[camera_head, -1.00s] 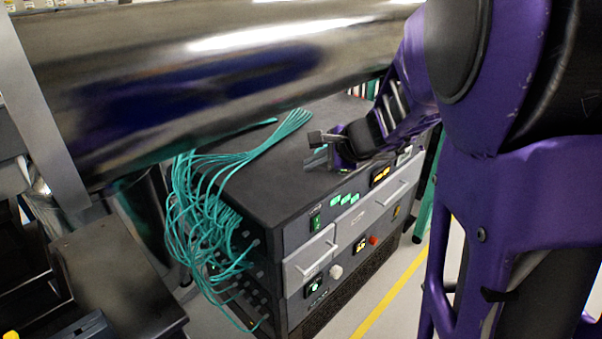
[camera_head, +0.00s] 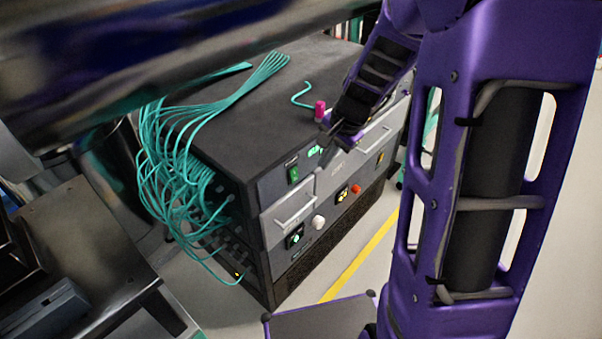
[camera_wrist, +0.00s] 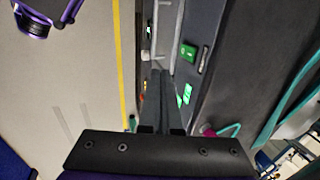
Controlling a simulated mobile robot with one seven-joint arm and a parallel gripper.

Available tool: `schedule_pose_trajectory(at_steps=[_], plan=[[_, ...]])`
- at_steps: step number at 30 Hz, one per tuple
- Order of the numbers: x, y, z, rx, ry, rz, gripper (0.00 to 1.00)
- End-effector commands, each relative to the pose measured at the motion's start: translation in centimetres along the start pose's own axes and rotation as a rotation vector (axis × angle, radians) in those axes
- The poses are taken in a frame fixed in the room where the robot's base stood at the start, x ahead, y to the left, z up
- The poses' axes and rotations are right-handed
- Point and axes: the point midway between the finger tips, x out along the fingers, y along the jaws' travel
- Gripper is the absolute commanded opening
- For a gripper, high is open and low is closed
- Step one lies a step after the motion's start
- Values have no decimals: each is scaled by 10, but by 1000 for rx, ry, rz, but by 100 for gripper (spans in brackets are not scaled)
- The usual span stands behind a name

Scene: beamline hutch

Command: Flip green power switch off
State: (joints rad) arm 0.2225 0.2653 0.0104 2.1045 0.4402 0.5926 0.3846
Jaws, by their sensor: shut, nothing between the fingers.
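The green power switch (camera_head: 293,174) sits at the upper left of the front panel of a dark equipment rack (camera_head: 262,123). In the wrist view the green switch (camera_wrist: 187,52) shows as a lit green rectangle just right of and beyond the fingertips. My gripper (camera_head: 323,147) is at the rack's top front edge, to the right of the switch and apart from it. In the wrist view my gripper (camera_wrist: 160,73) is shut and empty, its fingers pointing along the panel. The switch's lever position is too small to tell.
Green displays (camera_head: 314,151) sit beside the switch. Drawer handles (camera_head: 296,209) stick out below. A white knob (camera_head: 318,222) and a red button (camera_head: 356,188) are lower. A pink cylinder (camera_head: 320,109) stands on top. Teal cables (camera_head: 165,165) hang at left; a metal pipe (camera_head: 120,70) crosses above.

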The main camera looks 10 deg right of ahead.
Motion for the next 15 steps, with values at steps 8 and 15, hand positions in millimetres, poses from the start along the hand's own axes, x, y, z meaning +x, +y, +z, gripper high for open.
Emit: schedule_pose_trajectory(at_steps=[8,15], plan=[[0,0,0,-1,0,0,0],[20,1,1,0,-4,2,0]])
